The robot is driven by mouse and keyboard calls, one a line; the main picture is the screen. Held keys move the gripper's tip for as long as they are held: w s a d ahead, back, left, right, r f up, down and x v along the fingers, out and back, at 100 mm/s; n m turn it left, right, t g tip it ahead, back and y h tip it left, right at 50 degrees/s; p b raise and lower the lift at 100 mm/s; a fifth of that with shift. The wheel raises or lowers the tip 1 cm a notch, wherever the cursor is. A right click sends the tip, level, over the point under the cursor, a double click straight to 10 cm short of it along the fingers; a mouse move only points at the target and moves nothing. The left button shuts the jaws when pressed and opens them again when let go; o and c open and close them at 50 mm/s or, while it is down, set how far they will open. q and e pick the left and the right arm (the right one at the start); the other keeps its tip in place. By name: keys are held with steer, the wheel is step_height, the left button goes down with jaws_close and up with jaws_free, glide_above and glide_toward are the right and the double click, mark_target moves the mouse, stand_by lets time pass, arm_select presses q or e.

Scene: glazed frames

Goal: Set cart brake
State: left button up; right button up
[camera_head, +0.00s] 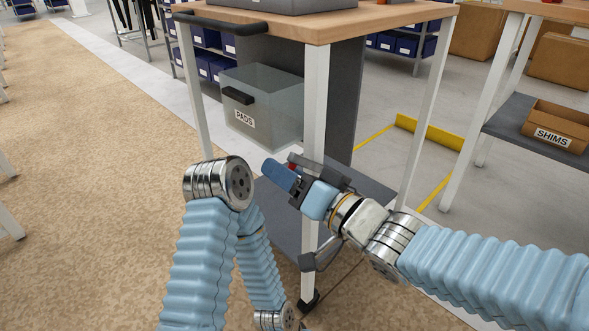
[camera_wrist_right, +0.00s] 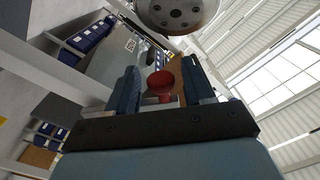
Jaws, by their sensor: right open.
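The cart has a wooden top (camera_head: 345,24), white legs (camera_head: 316,120) and a dark foot (camera_head: 309,301) at the near leg. A small red knob (camera_head: 292,166) shows partly behind my right gripper (camera_head: 295,170), beside the near leg and above the lower shelf. In the right wrist view the red knob (camera_wrist_right: 160,83) stands between the two dark blue fingers of my right gripper (camera_wrist_right: 162,88). These fingers are open, with a visible gap on both sides of the knob. My left arm is at the lower left, and its gripper is out of view.
A clear bin (camera_head: 262,112) labelled PADS hangs under the cart top, left of a grey panel (camera_head: 345,100). A dark handle bar (camera_head: 220,24) juts left. At right, a shelf carries a SHIMS box (camera_head: 560,127). The tan floor at left is open.

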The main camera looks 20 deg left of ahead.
steer(key=shift+f, duration=0.2)
jaws_close()
steer(key=shift+w+r+m+p, duration=0.1)
steer(key=shift+r+m+p, duration=0.2)
steer(key=shift+p, duration=0.15)
steer(key=shift+w+d+r+m+p, duration=0.1)
steer(key=shift+w+r+m+p, duration=0.1)
steer(key=shift+r+m+p, duration=0.45)
steer(key=r+m+p, duration=0.1)
steer(key=w+r+m+p, duration=0.1)
steer(key=p, duration=0.1)
steer(key=m+p, duration=0.1)
steer(key=p, duration=0.1)
steer(key=shift+w+d+r, duration=0.3)
steer(key=shift+d+r, duration=0.05)
steer(key=shift+r, duration=0.05)
steer(key=shift+w+d+r+m+p, duration=0.2)
steer(key=shift+w+r+m+p, duration=0.3)
steer(key=shift+m+p, duration=0.65)
steer(key=shift+f, duration=0.1)
